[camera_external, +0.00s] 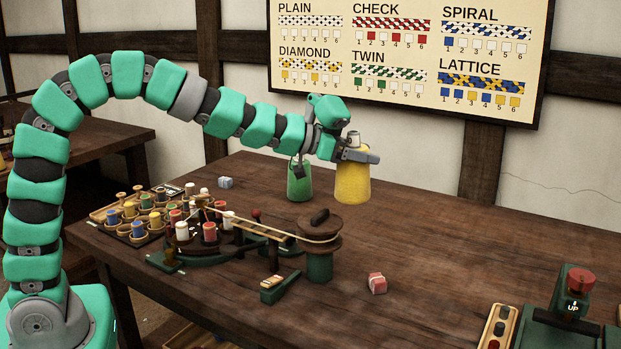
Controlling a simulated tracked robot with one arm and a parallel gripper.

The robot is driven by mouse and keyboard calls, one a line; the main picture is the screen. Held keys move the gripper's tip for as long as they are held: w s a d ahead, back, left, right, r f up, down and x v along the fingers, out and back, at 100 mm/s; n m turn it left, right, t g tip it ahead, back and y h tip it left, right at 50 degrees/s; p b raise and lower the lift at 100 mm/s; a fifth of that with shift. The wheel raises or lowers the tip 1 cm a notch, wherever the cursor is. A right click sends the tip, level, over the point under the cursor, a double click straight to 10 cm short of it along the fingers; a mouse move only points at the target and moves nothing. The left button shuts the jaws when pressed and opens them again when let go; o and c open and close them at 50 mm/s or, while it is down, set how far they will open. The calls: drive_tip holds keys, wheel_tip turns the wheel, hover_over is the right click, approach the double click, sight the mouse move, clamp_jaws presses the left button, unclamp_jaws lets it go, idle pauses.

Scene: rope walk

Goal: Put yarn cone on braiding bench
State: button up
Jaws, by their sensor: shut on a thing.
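A yellow yarn cone (353,186) is upright at the end of my arm, over the dark wooden bench (440,250). My gripper (358,153) is shut on the top of this yellow cone. I cannot tell whether the cone's base touches the bench or hangs a little above it. A green yarn cone (299,184) stands on the bench just left of the yellow one, partly behind my wrist.
A braiding machine with bobbins and a round drum (319,231) is in front of the cones. A bobbin tray (135,215) is at left. A pink block (377,283), a grey block (226,182) and a control box (577,292) are around.

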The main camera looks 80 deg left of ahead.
drive_tip(key=s+d+f+m+g+h+b, duration=0.1)
drive_tip(key=s+d+m+h, duration=0.1)
drive_tip(key=s+d, duration=0.45)
drive_tip(key=s+d+m+h+b, duration=0.15)
drive_tip(key=s+d, duration=0.25)
drive_tip(key=d, duration=0.6)
drive_tip(key=s+d+f+m+g+h+b, duration=0.1)
drive_tip(key=s+d+h, duration=0.1)
drive_tip(key=s+d, duration=0.5)
wheel_tip(320, 180, down, 10)
drive_tip(key=w+d+r, duration=0.1)
drive_tip(key=w+d, duration=0.1)
drive_tip(key=a+b+x, duration=0.1)
drive_tip(key=b+x, duration=0.1)
drive_tip(key=x, duration=0.6)
drive_tip(key=w+a+b+x, duration=0.1)
drive_tip(key=a+b+x, duration=0.1)
drive_tip(key=x, duration=0.6)
drive_tip(key=shift+w+f+b, duration=0.35)
drive_tip(key=shift+f+b, duration=0.1)
drive_tip(key=shift+b, duration=0.15)
drive_tip(key=o, duration=1.1)
drive_tip(key=shift+f, duration=0.1)
